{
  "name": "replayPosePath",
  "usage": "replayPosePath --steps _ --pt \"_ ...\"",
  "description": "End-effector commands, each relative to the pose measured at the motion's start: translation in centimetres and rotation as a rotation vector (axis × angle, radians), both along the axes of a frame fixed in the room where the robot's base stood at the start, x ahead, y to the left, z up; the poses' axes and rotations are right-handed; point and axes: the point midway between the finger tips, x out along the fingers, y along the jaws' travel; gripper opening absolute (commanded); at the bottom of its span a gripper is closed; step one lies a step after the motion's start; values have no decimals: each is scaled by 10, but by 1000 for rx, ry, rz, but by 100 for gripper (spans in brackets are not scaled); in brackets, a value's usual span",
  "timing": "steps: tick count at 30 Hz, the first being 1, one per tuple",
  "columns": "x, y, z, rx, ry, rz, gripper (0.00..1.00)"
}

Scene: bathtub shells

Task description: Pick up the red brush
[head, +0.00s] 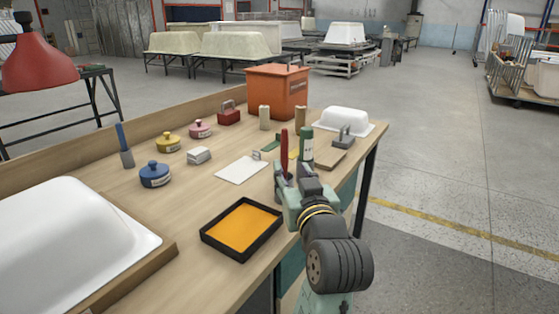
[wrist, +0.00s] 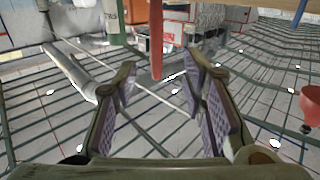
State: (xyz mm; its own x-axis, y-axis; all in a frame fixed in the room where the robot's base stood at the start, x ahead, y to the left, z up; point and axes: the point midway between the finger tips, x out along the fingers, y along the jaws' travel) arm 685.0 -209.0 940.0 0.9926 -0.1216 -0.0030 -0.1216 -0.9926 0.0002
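The red brush (head: 284,147) stands upright near the right edge of the workbench, its handle pointing up. Its lower end is partly hidden by my gripper and arm in the head view. In the wrist view, which looks upside down, the red handle (wrist: 156,38) hangs from the top edge, in line with the gap between the fingers. My gripper (wrist: 160,76) is open there, with nothing between its pads. The handle appears just beyond the fingertips; I cannot tell whether anything touches.
A black tray with orange contents (head: 205,236) lies in front. A white sheet (head: 240,170), a blue-handled brush (head: 122,136) and a blue pot (head: 155,175) are left. A large white tub shell (head: 65,240) fills the near left.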

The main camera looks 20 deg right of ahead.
Motion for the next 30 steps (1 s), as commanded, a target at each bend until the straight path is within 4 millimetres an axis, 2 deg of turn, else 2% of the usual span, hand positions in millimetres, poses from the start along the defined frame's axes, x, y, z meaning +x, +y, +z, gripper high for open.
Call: replayPosePath --steps 2,9,17,24,30 --pt "5 -1 0 1 2 -1 39" --pt "42 -6 1 2 2 0 39" --pt "64 -10 4 1 0 0 39" --pt "98 -17 7 2 2 2 39" --pt "107 -18 6 2 0 0 39"
